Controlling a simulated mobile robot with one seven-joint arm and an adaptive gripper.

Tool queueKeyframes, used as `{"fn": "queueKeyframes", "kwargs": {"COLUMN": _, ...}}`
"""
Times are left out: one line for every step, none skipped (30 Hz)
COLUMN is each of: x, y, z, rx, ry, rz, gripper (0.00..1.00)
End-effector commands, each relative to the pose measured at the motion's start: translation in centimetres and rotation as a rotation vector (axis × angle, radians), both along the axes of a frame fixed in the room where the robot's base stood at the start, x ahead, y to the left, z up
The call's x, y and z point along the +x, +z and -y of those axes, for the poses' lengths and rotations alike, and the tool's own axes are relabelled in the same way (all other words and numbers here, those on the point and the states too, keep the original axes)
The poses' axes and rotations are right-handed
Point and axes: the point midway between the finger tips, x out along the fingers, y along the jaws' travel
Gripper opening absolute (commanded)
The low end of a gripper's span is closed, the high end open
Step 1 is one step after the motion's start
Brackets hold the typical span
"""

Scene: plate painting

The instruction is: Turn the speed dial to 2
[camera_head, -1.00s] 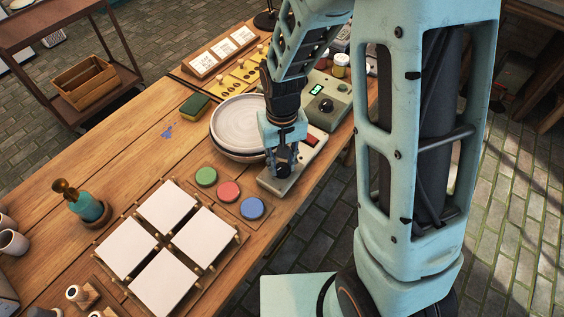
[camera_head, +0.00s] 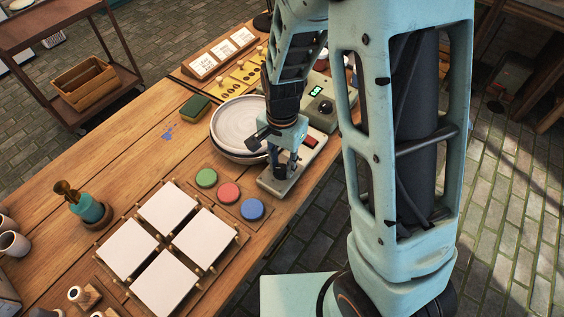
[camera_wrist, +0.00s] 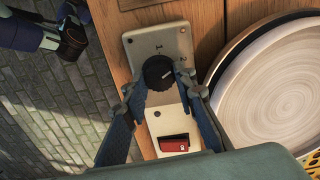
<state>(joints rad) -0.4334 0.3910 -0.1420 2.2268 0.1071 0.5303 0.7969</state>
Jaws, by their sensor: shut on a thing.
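The speed dial is a round black knob (camera_wrist: 158,72) on a pale control box (camera_wrist: 176,40). A light pointer mark shows on the knob, slanting towards the upper right in the wrist view. The box carries a 1 above the knob and a 2 to its upper right. In the wrist view my gripper (camera_wrist: 161,84) has one finger on each side of the knob and is shut on it. In the head view my gripper (camera_head: 284,164) points down over the near end of the box (camera_head: 270,186), and its fingers partly hide the knob.
A red rocker switch (camera_wrist: 174,144) is on the same box. A stack of plates (camera_head: 238,122) stands close beside my gripper. Red, green and blue (camera_head: 252,209) discs and white tiles (camera_head: 168,208) lie nearer. A grey box with a green display (camera_head: 315,91) stands behind.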

Motion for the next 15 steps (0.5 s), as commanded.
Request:
{"fn": "queueKeyframes", "kwargs": {"x": 0.11, "y": 0.18, "z": -0.01, "rx": 0.001, "ry": -0.024, "rz": 0.003, "gripper": 0.01}}
{"fn": "queueKeyframes", "kwargs": {"x": 0.11, "y": 0.17, "z": -0.01, "rx": 0.001, "ry": -0.04, "rz": 0.003, "gripper": 0.01}}
{"fn": "queueKeyframes", "kwargs": {"x": 0.11, "y": 0.16, "z": -0.01, "rx": 0.001, "ry": -0.056, "rz": 0.003, "gripper": 0.01}}
{"fn": "queueKeyframes", "kwargs": {"x": 0.1, "y": 0.16, "z": -0.02, "rx": 0.001, "ry": -0.069, "rz": 0.003, "gripper": 0.01}}
{"fn": "queueKeyframes", "kwargs": {"x": 0.1, "y": 0.15, "z": -0.02, "rx": 0.001, "ry": -0.08, "rz": 0.003, "gripper": 0.01}}
{"fn": "queueKeyframes", "kwargs": {"x": 0.09, "y": 0.14, "z": -0.03, "rx": 0.0, "ry": -0.092, "rz": 0.003, "gripper": 0.01}}
{"fn": "queueKeyframes", "kwargs": {"x": 0.09, "y": 0.13, "z": -0.03, "rx": 0.0, "ry": -0.101, "rz": 0.003, "gripper": 0.01}}
{"fn": "queueKeyframes", "kwargs": {"x": 0.09, "y": 0.12, "z": -0.03, "rx": 0.0, "ry": -0.109, "rz": 0.003, "gripper": 0.01}}
{"fn": "queueKeyframes", "kwargs": {"x": 0.08, "y": 0.11, "z": -0.02, "rx": 0.0, "ry": -0.118, "rz": 0.003, "gripper": 0.01}}
{"fn": "queueKeyframes", "kwargs": {"x": 0.09, "y": 0.11, "z": -0.01, "rx": 0.0, "ry": -0.123, "rz": 0.003, "gripper": 0.01}}
{"fn": "queueKeyframes", "kwargs": {"x": 0.09, "y": 0.1, "z": -0.01, "rx": 0.0, "ry": -0.127, "rz": 0.003, "gripper": 0.01}}
{"fn": "queueKeyframes", "kwargs": {"x": 0.09, "y": 0.09, "z": -0.01, "rx": 0.0, "ry": -0.133, "rz": 0.003, "gripper": 0.01}}
{"fn": "queueKeyframes", "kwargs": {"x": 0.09, "y": 0.09, "z": -0.01, "rx": 0.0, "ry": -0.136, "rz": 0.003, "gripper": 0.01}}
{"fn": "queueKeyframes", "kwargs": {"x": 0.1, "y": 0.09, "z": -0.01, "rx": 0.0, "ry": -0.138, "rz": 0.003, "gripper": 0.01}}
{"fn": "queueKeyframes", "kwargs": {"x": 0.1, "y": 0.08, "z": -0.01, "rx": 0.0, "ry": -0.141, "rz": 0.003, "gripper": 0.01}}
